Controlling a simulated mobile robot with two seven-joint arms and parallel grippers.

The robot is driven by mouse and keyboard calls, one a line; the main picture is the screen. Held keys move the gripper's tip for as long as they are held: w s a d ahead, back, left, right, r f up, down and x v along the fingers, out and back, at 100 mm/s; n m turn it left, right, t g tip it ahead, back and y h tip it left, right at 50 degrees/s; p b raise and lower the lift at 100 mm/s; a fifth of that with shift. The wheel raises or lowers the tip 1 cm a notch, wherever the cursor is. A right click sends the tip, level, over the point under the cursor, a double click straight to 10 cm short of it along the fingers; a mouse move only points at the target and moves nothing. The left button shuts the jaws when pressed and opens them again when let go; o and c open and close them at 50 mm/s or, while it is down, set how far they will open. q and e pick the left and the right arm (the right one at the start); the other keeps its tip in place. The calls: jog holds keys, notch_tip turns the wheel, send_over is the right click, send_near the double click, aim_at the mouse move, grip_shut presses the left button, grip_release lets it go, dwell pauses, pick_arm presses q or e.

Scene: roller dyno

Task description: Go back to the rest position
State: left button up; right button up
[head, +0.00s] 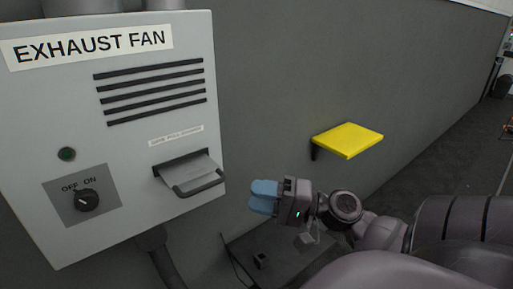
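My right gripper (263,196) shows right of the exhaust fan box, its blue fingers pointing left. The fingers lie close together with nothing visible between them. The gripper appears apart from the box and its handle. My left gripper is not in view. The grey exhaust fan box (140,135) is on the wall at the left. A tray with a dark handle (200,184) sticks out of its slot. The rotary knob (86,200) sits under the OFF and ON marks, and a dark green lamp (67,154) is above it.
A yellow shelf (348,139) juts from the grey wall (300,70) beyond my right gripper. A dark conduit (160,258) runs down below the box. Open floor (420,150) stretches along the wall to the right.

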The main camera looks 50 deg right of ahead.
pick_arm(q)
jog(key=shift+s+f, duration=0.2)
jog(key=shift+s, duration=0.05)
pick_arm(e)
jog(key=w+d+f+n+g+h, duration=0.1)
jog(key=d+f+n+h, duration=0.3)
jog(key=f, duration=0.6)
jog(key=w+a+f+n+g+h, duration=0.1)
jog(key=f+n+h, duration=0.1)
jog(key=f+h, duration=0.5)
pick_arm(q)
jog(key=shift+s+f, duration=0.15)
pick_arm(e)
jog(key=s+a+f+n+g, duration=0.1)
jog(key=s+a+f+n, duration=0.1)
jog(key=a+f, duration=0.4)
jog(key=s+a+f+n+g, duration=0.2)
jog(key=a+f, duration=0.4)
jog(key=f, duration=0.4)
jog(key=s+n, duration=0.1)
jog(key=s, duration=0.1)
jog(key=shift+s+f+y, duration=0.25)
jog(key=shift+s+y, duration=0.05)
jog(key=shift+s, duration=0.05)
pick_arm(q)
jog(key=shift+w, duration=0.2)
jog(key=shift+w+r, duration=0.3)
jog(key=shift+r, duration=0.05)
